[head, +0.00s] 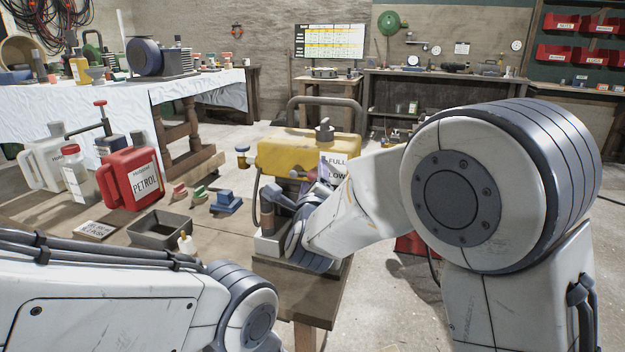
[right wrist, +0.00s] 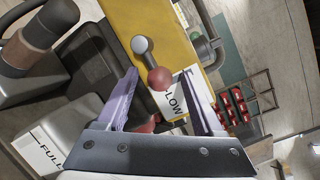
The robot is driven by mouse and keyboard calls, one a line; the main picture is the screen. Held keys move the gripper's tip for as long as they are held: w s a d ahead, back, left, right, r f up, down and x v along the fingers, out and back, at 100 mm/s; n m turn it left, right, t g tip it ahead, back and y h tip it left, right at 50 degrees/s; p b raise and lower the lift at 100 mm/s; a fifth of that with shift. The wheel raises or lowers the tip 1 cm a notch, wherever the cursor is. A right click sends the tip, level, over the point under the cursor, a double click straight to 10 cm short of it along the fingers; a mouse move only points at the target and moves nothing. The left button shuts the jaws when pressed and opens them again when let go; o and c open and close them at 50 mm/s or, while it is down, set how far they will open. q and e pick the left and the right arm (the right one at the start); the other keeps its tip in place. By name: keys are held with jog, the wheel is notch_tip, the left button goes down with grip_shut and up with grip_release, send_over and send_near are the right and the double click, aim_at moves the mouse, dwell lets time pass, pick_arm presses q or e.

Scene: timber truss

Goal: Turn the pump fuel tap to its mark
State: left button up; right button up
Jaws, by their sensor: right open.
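The yellow pump (head: 290,153) stands at the right end of the bench, with a white FULL/LOW label on its front. The label also shows in the right wrist view (right wrist: 175,100). A lever with a grey pivot (right wrist: 141,45) and a round red knob (right wrist: 160,78) sits on the yellow face; it looks like the fuel tap. My right gripper (right wrist: 161,72) is open, its purple fingers on either side of the red knob in the picture. I cannot tell whether they touch it. A second red part (right wrist: 146,124) shows lower between the fingers. My left gripper is out of view.
A red petrol can (head: 132,180), a dark open tray (head: 158,229) and a blue block (head: 226,202) stand on the bench left of the pump. A white FULL-marked container (right wrist: 45,140) is beside the gripper. My left forearm crosses the lower left.

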grip_shut()
jog(key=shift+r+n+g+p, duration=0.3)
jog(key=shift+r+n+p, duration=0.4)
jog(key=shift+p, duration=0.4)
jog(key=r+n+p, duration=0.1)
jog(key=n+p, duration=0.1)
jog(key=p, duration=0.1)
jog(key=a+r+n+g+p, duration=0.1)
jog(key=n+p, duration=0.1)
jog(key=p, duration=0.2)
jog(key=r+n+h+p, duration=0.1)
jog(key=n+p, duration=0.1)
jog(key=p, duration=0.1)
jog(key=shift+w+a+g, duration=0.2)
jog(key=shift+a+g, duration=0.05)
jog(key=shift+g, duration=0.15)
jog(key=a+n+p, duration=0.1)
jog(key=n+p, duration=0.1)
jog(key=p, duration=0.2)
jog(key=n+g+h+p, duration=0.1)
jog(key=n+p, duration=0.1)
jog(key=p, duration=0.2)
jog(key=w+a+r+n+h+p, duration=0.1)
jog(key=n+p, duration=0.1)
jog(key=p, duration=0.3)
jog(key=shift+a, duration=0.35)
jog(key=shift+a+f+n+g+h+p, duration=0.35)
jog(key=shift+n+h+p, duration=0.3)
jog(key=shift+p, duration=0.45)
jog(key=shift+w+r, duration=0.1)
